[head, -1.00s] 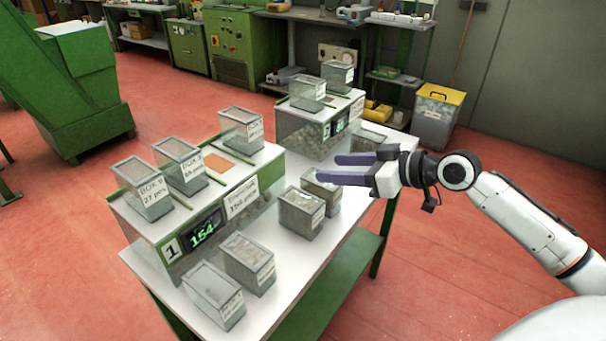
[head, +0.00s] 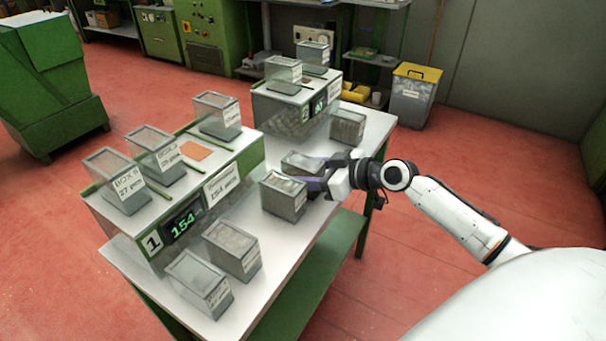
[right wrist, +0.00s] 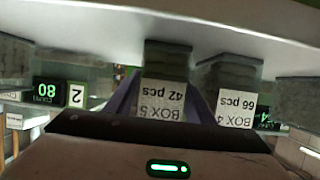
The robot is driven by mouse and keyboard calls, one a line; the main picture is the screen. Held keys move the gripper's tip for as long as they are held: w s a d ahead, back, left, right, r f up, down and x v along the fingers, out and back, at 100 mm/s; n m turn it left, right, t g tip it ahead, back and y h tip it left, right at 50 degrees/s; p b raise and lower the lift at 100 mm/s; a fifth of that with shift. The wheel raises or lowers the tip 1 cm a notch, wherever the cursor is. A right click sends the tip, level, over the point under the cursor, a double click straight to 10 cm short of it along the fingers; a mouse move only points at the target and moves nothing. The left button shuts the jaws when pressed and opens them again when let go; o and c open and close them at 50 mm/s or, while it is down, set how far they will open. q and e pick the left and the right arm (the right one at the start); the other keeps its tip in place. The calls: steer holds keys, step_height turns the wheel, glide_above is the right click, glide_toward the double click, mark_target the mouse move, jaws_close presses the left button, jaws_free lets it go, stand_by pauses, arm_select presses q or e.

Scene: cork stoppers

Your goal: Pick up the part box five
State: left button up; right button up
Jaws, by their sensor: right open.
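Box five is a small grey, clear-walled part box (head: 300,158) on the white table, in the row's middle right. In the right wrist view, which is upside down, its label reads "BOX 5, 42 pcs" (right wrist: 163,98). My right gripper (head: 312,175) is open at the near side of box five. In the right wrist view its purple fingers (right wrist: 160,95) show on either side of the label. I cannot tell whether they touch the box. Box four (head: 284,196) stands close beside it; its label (right wrist: 236,106) also shows in the right wrist view. My left gripper is not in view.
Another part box (head: 348,127) stands farther right, and two more (head: 232,247) stand at the front left. Two counting units, marked 1 (head: 154,241) and 2 (head: 305,110), carry boxes on top. The white table's (head: 272,245) front edge is clear.

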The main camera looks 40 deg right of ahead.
mark_target(290, 171)
steer(key=shift+x, duration=1.6)
steer(key=shift+c, duration=0.3)
steer(key=c, duration=0.8)
steer(key=shift+r, duration=0.1)
